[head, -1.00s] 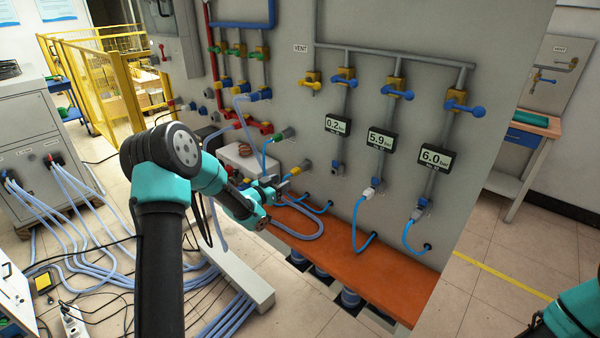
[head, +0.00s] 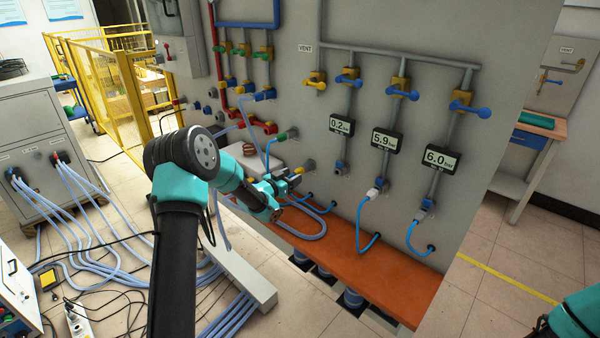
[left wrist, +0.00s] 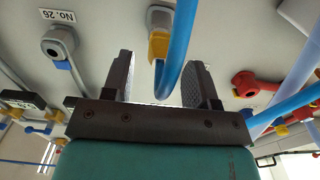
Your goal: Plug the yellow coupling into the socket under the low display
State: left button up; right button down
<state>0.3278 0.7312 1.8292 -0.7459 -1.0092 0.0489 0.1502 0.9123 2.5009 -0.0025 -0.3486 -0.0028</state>
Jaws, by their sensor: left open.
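The yellow coupling (head: 298,171) sits at the panel on the end of a blue hose, left of the displays. In the left wrist view the coupling (left wrist: 158,46) and its blue hose (left wrist: 171,72) show between my fingers. My left gripper (head: 288,181) is open at the coupling, a finger on either side of the hose; I cannot tell whether they touch. The low display (head: 341,125) reads 0.2 bar. My right gripper is out of view.
The 5.9 (head: 386,140) and 6.0 (head: 440,158) displays have blue hoses plugged in below. A green coupling (head: 290,133) is up and left of the yellow one. An orange ledge (head: 385,268) runs along the panel foot, with a hose loop over its left end.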

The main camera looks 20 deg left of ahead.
aim_at(295, 174)
pick_arm(q)
jog(key=shift+x, duration=2.25)
grip_shut()
jog(key=shift+s, duration=0.1)
jog(key=shift+v, duration=2.85)
